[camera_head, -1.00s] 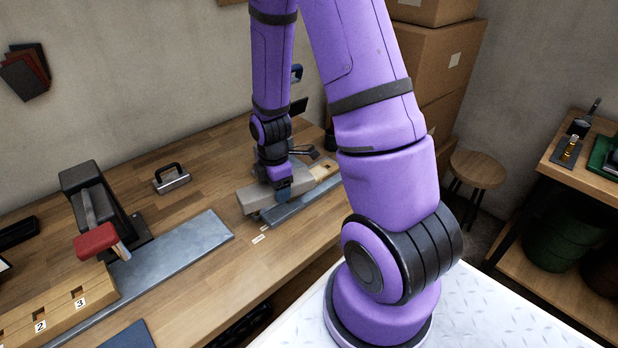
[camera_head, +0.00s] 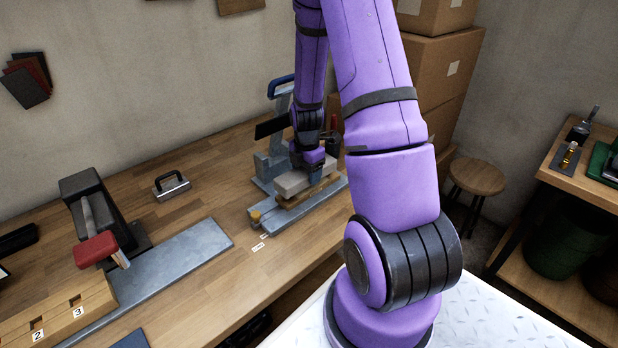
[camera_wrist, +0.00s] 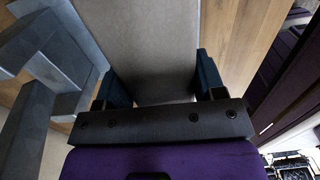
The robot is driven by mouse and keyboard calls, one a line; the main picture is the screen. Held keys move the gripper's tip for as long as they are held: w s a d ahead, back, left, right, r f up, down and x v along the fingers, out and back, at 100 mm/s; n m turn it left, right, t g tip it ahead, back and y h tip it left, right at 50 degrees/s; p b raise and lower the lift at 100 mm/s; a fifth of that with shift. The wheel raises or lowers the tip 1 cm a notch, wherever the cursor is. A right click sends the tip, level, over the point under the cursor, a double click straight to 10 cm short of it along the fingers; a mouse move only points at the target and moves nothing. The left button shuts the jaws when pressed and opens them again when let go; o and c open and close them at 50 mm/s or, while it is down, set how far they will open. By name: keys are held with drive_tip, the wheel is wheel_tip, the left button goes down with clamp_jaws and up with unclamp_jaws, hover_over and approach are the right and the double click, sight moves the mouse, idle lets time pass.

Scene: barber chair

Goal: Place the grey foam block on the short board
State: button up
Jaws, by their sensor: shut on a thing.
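The grey foam block (camera_head: 293,184) is a pale, flat, long block near the back of the bench. My gripper (camera_head: 314,162) is above it, pointing down, shut across it. In the wrist view, the block (camera_wrist: 152,45) lies lengthwise between the two dark blue fingers (camera_wrist: 162,82). A wooden piece, which looks like the short board (camera_head: 310,195), shows just under the block, on a grey metal base (camera_head: 325,197). The block covers most of it. I cannot tell whether block and board touch.
A grey stand with a blue handle (camera_head: 281,86) rises close behind the block. A clamp-like tool with a red pad (camera_head: 96,249), a handled metal block (camera_head: 172,186) and a grey plate (camera_head: 185,255) are to the left. The bench between is mostly clear.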

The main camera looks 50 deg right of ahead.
drive_tip(key=shift+w+d+f, duration=0.1)
drive_tip(key=shift+w+d, duration=0.1)
drive_tip(key=shift+d, duration=0.25)
drive_tip(key=shift+w+d+f, duration=0.1)
drive_tip(key=shift+w+d, duration=0.1)
drive_tip(key=shift+d, duration=0.25)
drive_tip(key=shift+f, duration=1.65)
drive_tip(key=shift+f, duration=0.1)
drive_tip(key=o, duration=0.9)
